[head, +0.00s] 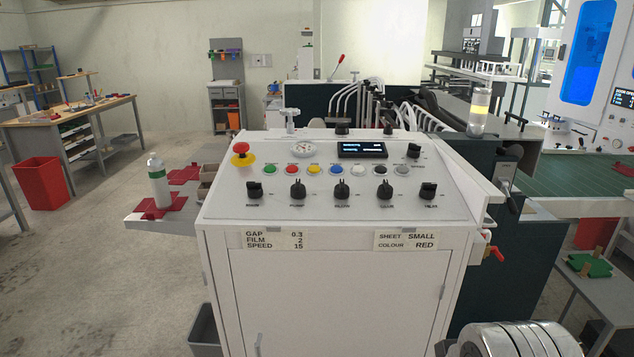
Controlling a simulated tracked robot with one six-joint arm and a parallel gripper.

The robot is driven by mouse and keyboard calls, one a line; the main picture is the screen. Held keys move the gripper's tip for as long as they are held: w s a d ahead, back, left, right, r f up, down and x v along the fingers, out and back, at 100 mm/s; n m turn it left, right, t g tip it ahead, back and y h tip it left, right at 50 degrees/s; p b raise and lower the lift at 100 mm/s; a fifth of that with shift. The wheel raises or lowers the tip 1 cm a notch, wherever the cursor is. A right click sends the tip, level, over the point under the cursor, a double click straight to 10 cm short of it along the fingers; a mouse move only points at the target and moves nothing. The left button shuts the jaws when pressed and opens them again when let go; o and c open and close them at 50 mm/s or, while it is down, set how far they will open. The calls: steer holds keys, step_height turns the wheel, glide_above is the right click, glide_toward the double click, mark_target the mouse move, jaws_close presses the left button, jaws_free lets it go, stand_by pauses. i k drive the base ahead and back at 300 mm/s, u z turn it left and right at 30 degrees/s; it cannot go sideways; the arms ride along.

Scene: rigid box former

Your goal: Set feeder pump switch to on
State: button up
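A white control console (340,230) stands in the middle of the head view with a sloped panel on top. A row of several black rotary switches runs along the panel's lower part. The second from the left (298,190) has a small label below it that seems to read PUMP. Its pointer looks roughly upright, but its setting marks are too small to read. The leftmost switch (255,190) is beside it, and another black switch (341,190) is on its right. My gripper is not in view. A metallic rounded part at the lower right seems to be my arm.
Coloured buttons (313,169), a dial gauge (303,149), a display (362,150) and a red emergency stop (241,148) sit above the switches. A grey bin (205,330) is low at left. Floor at left is open.

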mark_target(299, 189)
steer(key=k, duration=1.3)
steer(key=u, duration=0.4)
steer(key=i, duration=0.65)
steer(key=u, duration=0.75)
steer(key=i, duration=1)
